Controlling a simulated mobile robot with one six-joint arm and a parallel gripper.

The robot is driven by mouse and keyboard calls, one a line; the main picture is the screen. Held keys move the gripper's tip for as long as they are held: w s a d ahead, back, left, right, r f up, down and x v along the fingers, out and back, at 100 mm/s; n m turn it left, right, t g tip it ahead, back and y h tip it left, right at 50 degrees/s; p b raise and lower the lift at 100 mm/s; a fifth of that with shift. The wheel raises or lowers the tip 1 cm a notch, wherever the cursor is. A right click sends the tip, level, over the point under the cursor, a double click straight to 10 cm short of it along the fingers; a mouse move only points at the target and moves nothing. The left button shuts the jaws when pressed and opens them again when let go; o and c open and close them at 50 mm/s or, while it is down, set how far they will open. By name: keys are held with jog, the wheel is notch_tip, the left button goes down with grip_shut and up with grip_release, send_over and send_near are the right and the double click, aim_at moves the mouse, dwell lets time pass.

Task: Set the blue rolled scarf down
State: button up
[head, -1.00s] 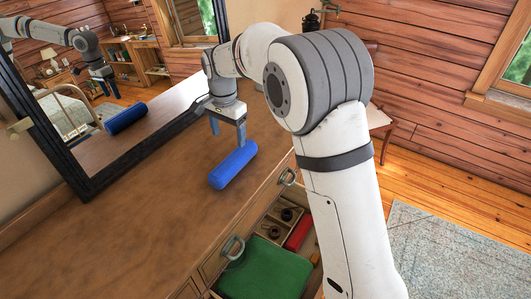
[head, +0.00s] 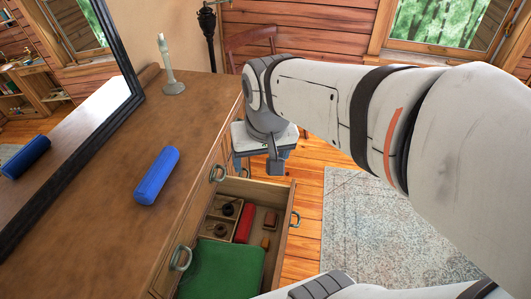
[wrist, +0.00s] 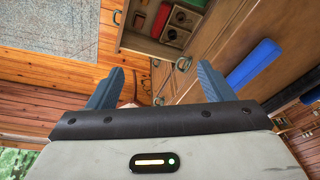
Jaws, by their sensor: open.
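The blue rolled scarf (head: 157,176) lies on the bare wooden dresser top (head: 95,190), with nothing touching it from above. It also shows in the wrist view (wrist: 252,64), off to the right of my fingers. My gripper (head: 277,163) is out past the dresser's front edge, to the right of the scarf and apart from it. In the wrist view my gripper (wrist: 160,85) has its two blue-grey fingers spread wide, with nothing between them.
An open drawer (head: 283,188) below the dresser top holds a green cloth (head: 222,270), a red item (head: 244,223) and small dark items in compartments. A pale candlestick (head: 173,80) stands at the dresser's far end. A mirror (head: 75,110) borders the left side.

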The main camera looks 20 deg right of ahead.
jog(key=shift+n, duration=0.4)
jog(key=s, duration=0.1)
jog(key=s+d+f, duration=0.1)
jog(key=s, duration=0.1)
jog(key=s+d+f, duration=0.1)
jog(key=shift+s, duration=0.4)
jog(key=shift+r, duration=0.1)
